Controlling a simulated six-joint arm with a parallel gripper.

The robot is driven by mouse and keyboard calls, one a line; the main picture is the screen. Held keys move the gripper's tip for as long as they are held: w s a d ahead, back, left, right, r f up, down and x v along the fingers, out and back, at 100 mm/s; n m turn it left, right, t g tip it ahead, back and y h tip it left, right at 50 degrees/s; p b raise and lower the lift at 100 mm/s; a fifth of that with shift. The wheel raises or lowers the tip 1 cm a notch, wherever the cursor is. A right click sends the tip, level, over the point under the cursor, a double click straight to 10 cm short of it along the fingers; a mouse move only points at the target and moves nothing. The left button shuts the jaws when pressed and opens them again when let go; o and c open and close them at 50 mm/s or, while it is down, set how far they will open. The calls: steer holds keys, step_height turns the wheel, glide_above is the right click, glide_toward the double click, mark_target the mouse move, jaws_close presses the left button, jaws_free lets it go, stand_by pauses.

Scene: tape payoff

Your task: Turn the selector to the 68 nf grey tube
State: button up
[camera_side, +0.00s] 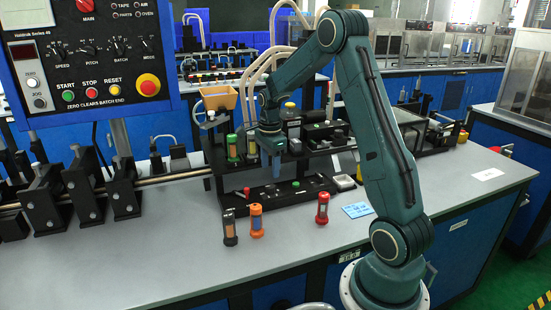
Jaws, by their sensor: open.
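My gripper (276,172) points down over the black fixture (290,192) on the bench. Its fingers are small and partly merge with the dark fixture, and I see nothing held between them. A dark tube (229,228), an orange tube (256,220) and a red tube (322,208) stand upright on the bench in front. I cannot tell which tube is the 68 nf grey one. The panel's mode knob (148,44) is at the upper left; I cannot tell whether it is the selector.
The control panel (95,60) with buttons and a red stop knob (148,85) stands at the left. Black roller brackets (85,187) fill the bench's left side. A blue card (357,210) lies right of the red tube. The front bench strip (150,265) is clear.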

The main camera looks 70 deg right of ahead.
mark_target(270, 186)
steer(key=shift+f, duration=3.45)
steer(key=c, duration=1)
